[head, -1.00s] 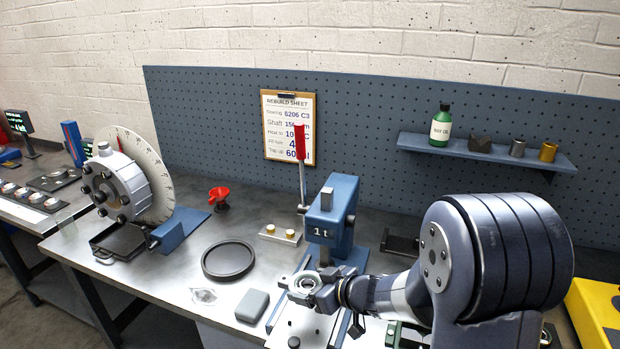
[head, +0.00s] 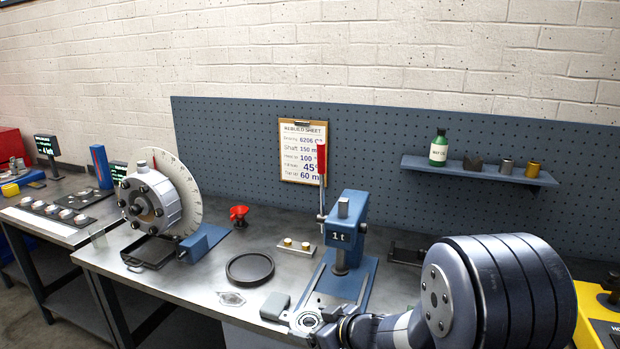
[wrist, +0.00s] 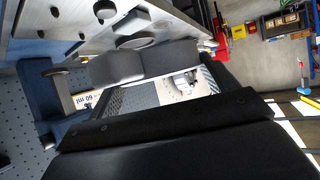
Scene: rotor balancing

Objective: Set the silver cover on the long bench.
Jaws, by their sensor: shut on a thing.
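The silver cover (head: 308,320), a ring-shaped metal piece with a round opening, is at the bottom of the head view. My gripper (head: 318,328) is shut on it at its right side. The cover appears in front of the press, near the front of the long bench (head: 205,283); I cannot tell its exact height above the top. In the wrist view, my gripper's two grey fingers (wrist: 144,65) show close together, and the cover cannot be made out clearly there.
A blue press (head: 345,235) stands behind the cover. A grey box (head: 274,306), a dark round tray (head: 250,268) and a small block with brass studs (head: 293,246) lie nearby. A rotor with a dial (head: 150,205) stands at left. Bare bench shows between rotor and tray.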

